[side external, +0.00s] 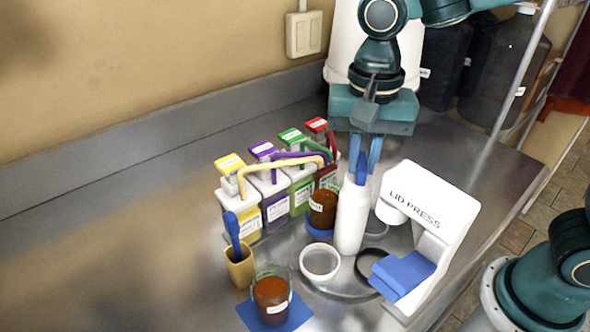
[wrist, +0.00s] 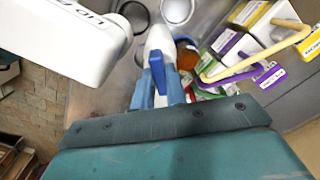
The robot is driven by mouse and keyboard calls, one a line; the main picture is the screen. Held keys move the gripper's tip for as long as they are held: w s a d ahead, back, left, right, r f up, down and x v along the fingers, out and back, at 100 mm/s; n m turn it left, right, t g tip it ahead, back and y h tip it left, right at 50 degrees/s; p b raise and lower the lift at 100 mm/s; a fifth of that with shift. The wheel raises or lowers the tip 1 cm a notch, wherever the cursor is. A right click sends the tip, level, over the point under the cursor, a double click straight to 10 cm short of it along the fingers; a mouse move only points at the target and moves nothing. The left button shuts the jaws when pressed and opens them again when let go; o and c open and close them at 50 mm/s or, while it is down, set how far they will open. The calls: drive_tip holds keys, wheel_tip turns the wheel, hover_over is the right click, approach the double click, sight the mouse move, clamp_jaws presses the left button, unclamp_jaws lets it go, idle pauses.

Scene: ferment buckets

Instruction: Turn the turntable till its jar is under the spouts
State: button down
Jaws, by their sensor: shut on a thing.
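The turntable (side external: 340,291) is a grey disc with several ring seats and a tall white post (side external: 351,220) in its middle. A blue fin-like handle (side external: 361,170) tops the post and also shows in the wrist view (wrist: 156,72). My gripper (side external: 366,160) is shut on this handle from above. The turntable's jar (side external: 322,212), brown with a white label, stands upright in a blue seat, left of the post and beside the dispensers. The spouts, one yellow (side external: 275,167) and one purple (side external: 298,155) among them, end above the jar; exact alignment is unclear.
Another brown jar (side external: 271,300) sits on a blue mat at the front. A tan cup (side external: 240,268) holds a blue tool. The counter at left is clear.

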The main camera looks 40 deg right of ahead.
drive_tip(key=shift+r, duration=0.1)
drive_tip(key=c, duration=1.4)
unclamp_jaws()
drive_tip(key=shift+c, duration=0.2)
wheel_tip(320, 180, up, 14)
drive_tip(key=shift+d, duration=0.1)
drive_tip(key=s+d+f+n+t, duration=0.5)
drive_tip(key=s+d+f+n, duration=0.4)
drive_tip(key=s+d, duration=0.3)
drive_tip(key=shift+d+f+t, duration=0.3)
drive_tip(key=shift+d+f, duration=0.5)
drive_tip(key=shift+d, duration=0.6)
